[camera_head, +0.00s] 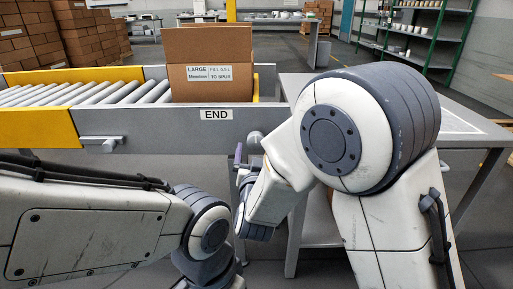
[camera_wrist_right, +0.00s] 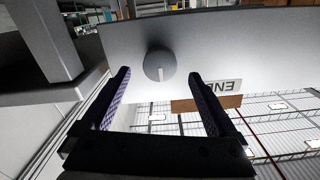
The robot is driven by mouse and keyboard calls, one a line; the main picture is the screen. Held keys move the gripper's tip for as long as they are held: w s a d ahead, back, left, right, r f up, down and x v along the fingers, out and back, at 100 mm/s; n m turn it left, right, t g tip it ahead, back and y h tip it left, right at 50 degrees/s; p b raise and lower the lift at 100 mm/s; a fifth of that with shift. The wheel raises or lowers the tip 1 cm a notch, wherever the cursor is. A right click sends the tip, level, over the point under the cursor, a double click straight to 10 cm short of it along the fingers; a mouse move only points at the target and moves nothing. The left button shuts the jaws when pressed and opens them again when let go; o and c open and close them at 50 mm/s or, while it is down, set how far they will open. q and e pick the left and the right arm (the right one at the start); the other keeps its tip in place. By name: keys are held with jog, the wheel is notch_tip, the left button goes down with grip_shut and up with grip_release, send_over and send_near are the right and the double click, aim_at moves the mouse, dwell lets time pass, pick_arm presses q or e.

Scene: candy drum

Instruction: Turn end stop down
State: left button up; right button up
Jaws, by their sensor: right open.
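The end stop's knob (camera_wrist_right: 159,66) is a round grey knob with a white line, on the grey end plate (camera_wrist_right: 225,45). In the right wrist view the line points to the picture's lower edge, where the END label (camera_wrist_right: 222,90) reads upside down. In the head view the knob (camera_head: 254,140) is right of the END label (camera_head: 216,114), partly beside my right arm. My right gripper (camera_wrist_right: 161,78) is open; its dark purple fingers stand apart on either side of the knob, which looks clear of both. My left arm enters from the left; its gripper is out of sight.
An open cardboard box (camera_head: 210,65) stands at the conveyor's end. Rollers (camera_head: 90,93) run left between yellow rails. A grey table (camera_head: 470,125) stands to the right. Box stacks and green shelves are farther back.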

aim_at(256, 143)
jog(key=w+b, duration=0.1)
jog(key=w, duration=0.4)
jog(key=shift+w, duration=0.25)
jog(key=c, duration=1.4)
